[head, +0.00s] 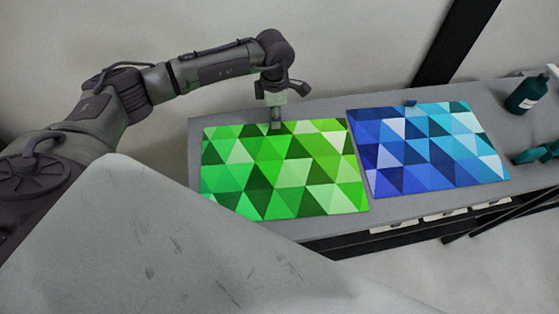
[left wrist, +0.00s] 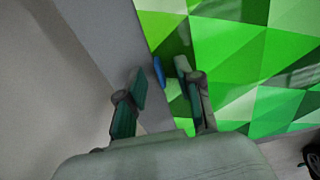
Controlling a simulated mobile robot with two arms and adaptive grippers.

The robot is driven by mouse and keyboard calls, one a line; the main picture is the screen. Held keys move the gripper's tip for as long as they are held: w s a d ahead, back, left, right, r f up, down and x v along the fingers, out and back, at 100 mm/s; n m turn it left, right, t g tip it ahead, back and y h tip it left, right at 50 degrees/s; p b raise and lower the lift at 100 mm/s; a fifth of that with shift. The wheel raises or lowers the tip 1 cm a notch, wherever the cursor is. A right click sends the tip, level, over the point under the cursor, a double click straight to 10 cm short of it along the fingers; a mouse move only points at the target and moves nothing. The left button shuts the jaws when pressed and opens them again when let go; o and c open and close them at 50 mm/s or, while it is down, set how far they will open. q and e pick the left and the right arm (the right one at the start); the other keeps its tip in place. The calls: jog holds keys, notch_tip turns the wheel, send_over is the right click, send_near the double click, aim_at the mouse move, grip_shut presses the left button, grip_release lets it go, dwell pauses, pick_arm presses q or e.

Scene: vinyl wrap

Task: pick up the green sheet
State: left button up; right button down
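The green sheet (head: 285,175), patterned with triangles in several greens, lies flat on the left part of the grey table. It also fills the upper right of the left wrist view (left wrist: 235,75). My left gripper (head: 275,122) is over the middle of the sheet's far edge, pointing down. In the left wrist view its two fingers (left wrist: 162,80) are apart. A small blue tab (left wrist: 158,72) at the sheet's edge shows between the fingertips; I cannot tell whether a finger touches it. My right gripper is not in view.
A blue triangle-patterned sheet (head: 425,150) lies to the right, with a small blue tab (head: 410,103) at its far edge. A dark green bottle (head: 526,94) and a teal object (head: 537,153) are at the table's right. The grey table (head: 330,108) has narrow bare strips around the sheets.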

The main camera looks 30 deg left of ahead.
pick_arm(q)
grip_shut()
jog(key=shift+r, duration=0.15)
jog(key=shift+r+b, duration=0.25)
jog(key=shift+b, duration=0.05)
jog(key=r+b, duration=0.1)
jog(key=d+r+b, duration=0.1)
jog(key=r, duration=0.1)
jog(key=shift+s+r, duration=0.2)
jog(key=shift+r, duration=0.1)
jog(key=s+d+r+b, duration=0.3)
jog(key=s+d+r, duration=0.2)
jog(key=d, duration=0.4)
jog(key=shift+d+r, duration=0.2)
jog(key=shift+r, duration=0.65)
